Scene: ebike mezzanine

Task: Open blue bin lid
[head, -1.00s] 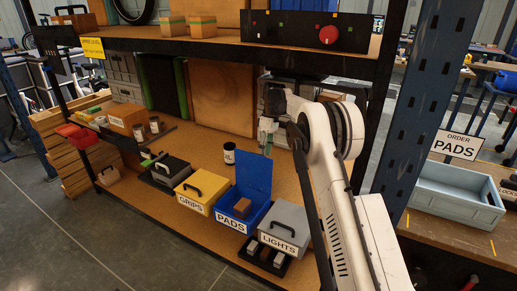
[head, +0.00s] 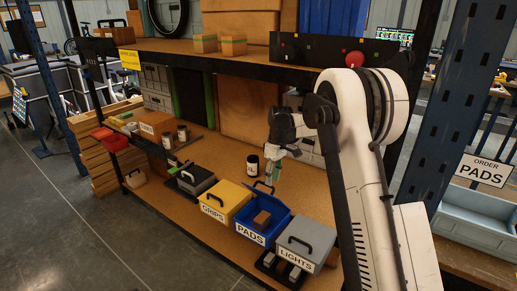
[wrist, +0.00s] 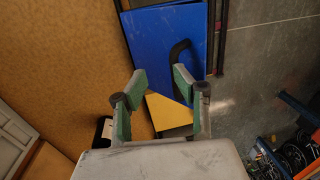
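The blue bin (head: 251,236), labelled PADS, stands between the yellow and grey bins, with a brown box (head: 262,217) visible inside. Its blue lid (head: 270,200) is raised and looks foreshortened; its exact angle is hard to tell. The lid's black handle (head: 263,186) shows at the top edge. In the wrist view the blue lid (wrist: 165,45) and dark curved handle (wrist: 180,52) lie just beyond my fingertips. My gripper (head: 271,174) is at the lid's back side, above the board. Its green-padded fingers (wrist: 160,80) are apart and empty; contact with the lid is unclear.
The yellow GRIPS bin (head: 225,203) is left of the blue bin, the grey LIGHTS bin (head: 305,246) right. Bare board (head: 225,160) lies behind the bins.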

